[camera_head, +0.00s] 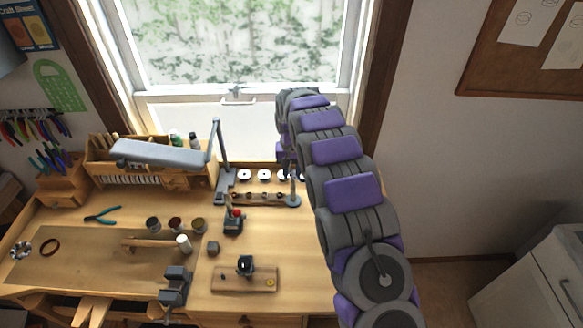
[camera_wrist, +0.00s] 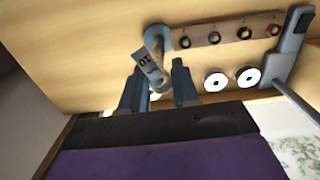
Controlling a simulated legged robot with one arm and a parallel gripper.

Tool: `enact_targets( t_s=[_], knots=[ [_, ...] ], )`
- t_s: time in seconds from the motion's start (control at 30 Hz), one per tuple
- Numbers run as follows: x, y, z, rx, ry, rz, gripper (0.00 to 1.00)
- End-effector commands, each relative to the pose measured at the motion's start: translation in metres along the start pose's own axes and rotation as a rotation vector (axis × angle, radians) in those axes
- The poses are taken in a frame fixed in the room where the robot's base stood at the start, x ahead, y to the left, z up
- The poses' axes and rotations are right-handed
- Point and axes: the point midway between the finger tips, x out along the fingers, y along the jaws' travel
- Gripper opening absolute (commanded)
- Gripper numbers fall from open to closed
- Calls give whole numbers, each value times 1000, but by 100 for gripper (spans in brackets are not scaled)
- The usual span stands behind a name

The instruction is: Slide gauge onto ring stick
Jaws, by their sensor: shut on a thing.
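In the wrist view, my gripper (camera_wrist: 157,84) is shut on a small grey gauge (camera_wrist: 146,62), whose flat tag reads "10". The ring stick (camera_wrist: 155,44) rises from a round blue base just beyond the fingertips and appears close behind the gauge. The gauge partly hides the stick, so I cannot tell whether its ring is around the stick or beside it. In the head view, the ring stick (camera_head: 292,186) stands upright at the back right of the bench.
A wooden strip with several dark rings (camera_wrist: 245,33) lies beside the stick, with white discs (camera_wrist: 215,81) nearby. A blue-grey lamp stand (camera_wrist: 290,45) stands close to them. A red-topped tool (camera_head: 234,220) and a wooden block with a dark cup (camera_head: 262,283) stand nearer.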

Motion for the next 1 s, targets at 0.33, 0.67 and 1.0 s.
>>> enact_targets(
  t_s=[0.33, 0.67, 1.0],
  knots=[
    [-7, -4, -2, -3, 21, -6, 55],
    [-10, -1, -2, -3, 24, -8, 60],
    [-63, -4, -2, -3, 28, -6, 60]
  ],
)
